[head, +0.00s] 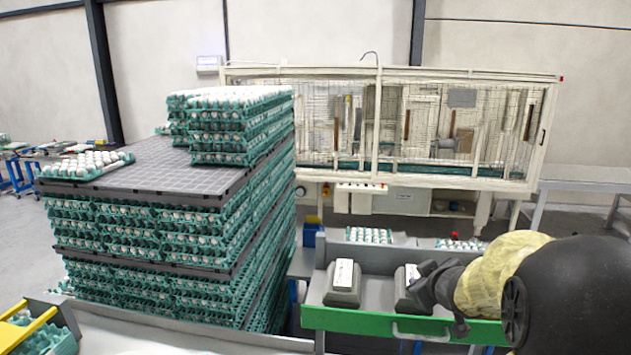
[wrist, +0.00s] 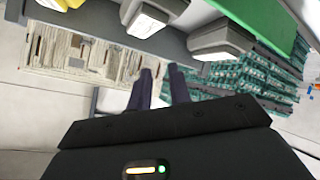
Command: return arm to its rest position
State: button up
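My arm enters at the right of the head view, with a yellow cover behind the wrist. My gripper (head: 437,292) is in front of the green-edged bench, close to the right grey block on it; I cannot tell from this view whether they touch. In the wrist view, which is turned over, the two dark fingers of my gripper (wrist: 160,72) stand apart with nothing between them. The stacked teal egg trays (head: 150,268) stand left of my gripper, well apart from it. They also show in the wrist view (wrist: 245,82).
The bench (head: 380,320) has a green front edge and carries a left grey block (head: 343,284) and a right one (head: 407,284). A caged machine (head: 440,75) stands behind. A loose egg tray (head: 85,166) lies on the stack's grey divider. Open floor shows at far left.

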jog(key=s+a+f+m+g+b, duration=0.1)
jog(key=s+a+f+m+g, duration=0.3)
jog(key=s+f, duration=0.5)
jog(key=s+a+f+m+g, duration=0.3)
jog(key=s+a+f+g, duration=0.15)
jog(key=s, duration=0.95)
notch_tip(320, 180, down, 13)
jog(key=b, duration=1.2)
jog(key=shift+w+d+r+h, duration=0.2)
jog(key=shift+w+d+h, duration=0.1)
jog(key=shift+d, duration=0.1)
